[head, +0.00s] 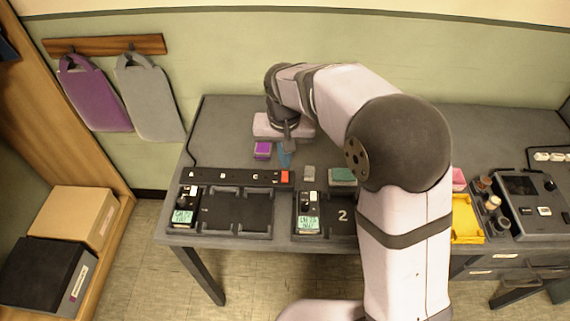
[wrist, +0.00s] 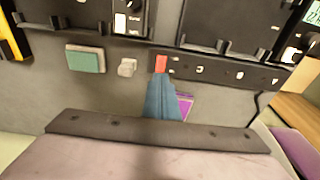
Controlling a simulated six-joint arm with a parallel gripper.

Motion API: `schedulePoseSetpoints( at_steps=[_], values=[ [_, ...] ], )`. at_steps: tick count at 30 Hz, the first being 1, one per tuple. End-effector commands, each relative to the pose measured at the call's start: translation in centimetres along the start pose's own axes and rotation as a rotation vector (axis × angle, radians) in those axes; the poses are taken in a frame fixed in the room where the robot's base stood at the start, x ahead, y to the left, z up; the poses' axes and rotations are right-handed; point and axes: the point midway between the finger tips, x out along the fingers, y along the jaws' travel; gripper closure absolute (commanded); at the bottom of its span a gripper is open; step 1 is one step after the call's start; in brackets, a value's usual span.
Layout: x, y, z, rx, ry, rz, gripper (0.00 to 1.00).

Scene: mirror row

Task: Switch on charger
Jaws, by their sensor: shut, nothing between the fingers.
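A long dark strip (head: 235,177) marked with letters lies along the back of two dark trays, with a red switch (head: 285,177) at its right end. In the wrist view the red switch (wrist: 161,64) is just beyond the fingertips, and the strip (wrist: 218,71) runs off to the right. My gripper (head: 285,163) is shut and empty, its blue fingers pointing down behind the switch. In the wrist view the fingers (wrist: 162,84) hide the table under them. I cannot tell whether the tips touch the switch.
A left tray (head: 236,233) and a tray marked 2 (head: 340,229) each hold a small device with a lit screen at the left. A purple block (head: 262,150), a grey block (head: 309,173) and a green block (head: 342,175) lie near the strip. A yellow tray (head: 466,222) stands right.

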Motion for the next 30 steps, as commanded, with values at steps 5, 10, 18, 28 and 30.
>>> schedulePoseSetpoints(
  at_steps=[5, 10, 18, 28, 30],
  values=[
    [2.4, 0.1, 0.1, 0.0, -0.003, 0.002, 1.0],
    [3.6, 0.0, 0.0, 0.0, -0.001, 0.001, 1.0],
    [4.0, 0.0, 0.0, 0.0, 0.001, 0.0, 1.0],
    [4.0, 0.1, -0.1, 0.001, -0.021, 0.002, 1.0],
    [4.0, 0.1, -0.2, 0.002, -0.044, 0.003, 1.0]
  ],
)
